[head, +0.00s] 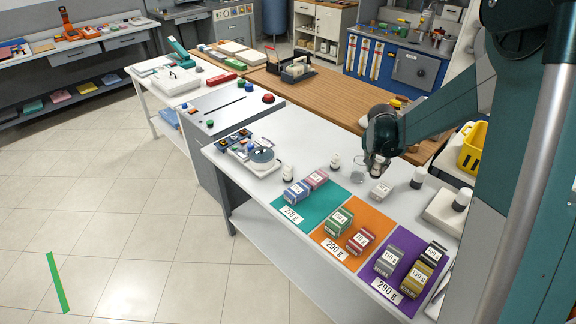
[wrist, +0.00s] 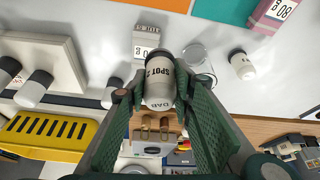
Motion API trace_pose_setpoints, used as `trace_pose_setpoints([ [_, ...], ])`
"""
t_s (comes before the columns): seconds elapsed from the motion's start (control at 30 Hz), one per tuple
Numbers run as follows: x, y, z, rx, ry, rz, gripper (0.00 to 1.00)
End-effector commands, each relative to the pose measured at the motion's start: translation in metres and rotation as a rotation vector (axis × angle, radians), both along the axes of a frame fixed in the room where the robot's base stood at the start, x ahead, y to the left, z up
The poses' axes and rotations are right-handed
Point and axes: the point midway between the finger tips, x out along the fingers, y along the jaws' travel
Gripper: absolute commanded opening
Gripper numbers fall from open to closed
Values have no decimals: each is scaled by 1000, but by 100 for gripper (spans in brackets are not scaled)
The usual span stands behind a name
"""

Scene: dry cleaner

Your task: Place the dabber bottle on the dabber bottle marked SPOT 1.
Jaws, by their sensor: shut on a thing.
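My gripper (head: 377,160) is over the white counter, near the glass beaker. In the wrist view my gripper (wrist: 160,94) is shut on a pale dabber bottle (wrist: 160,80) with a dark grey top. Its label reads SPOT and DAB; the number is hard to read. In the head view the gripper mostly hides it. A small white bottle (head: 335,161) stands left of the beaker, and another (head: 288,172) is further left; their labels are too small to read. The first also seems to show in the wrist view (wrist: 243,66). I cannot tell which bottle is SPOT 1.
The glass beaker (head: 358,171) and a pale block (head: 380,190) are close to my gripper. Dark-topped white bottles (head: 418,178) are on the right, one (head: 462,199) at a white tray. Teal, orange and purple mats hold boxes in front. A yellow basket (head: 473,148) is at right.

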Motion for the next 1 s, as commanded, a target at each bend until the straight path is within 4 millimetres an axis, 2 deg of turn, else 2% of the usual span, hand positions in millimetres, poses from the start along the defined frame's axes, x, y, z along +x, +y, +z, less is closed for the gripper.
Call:
trace_pose_setpoints([
  [0.03,9,17,5,0,0,23,11],
  [0.2,34,67,14,0,0,91,11],
  [0.5,70,163,30,0,0,211,11],
  [0.8,94,263,45,0,0,330,11],
  [1.0,101,318,52,0,-1,392,11],
])
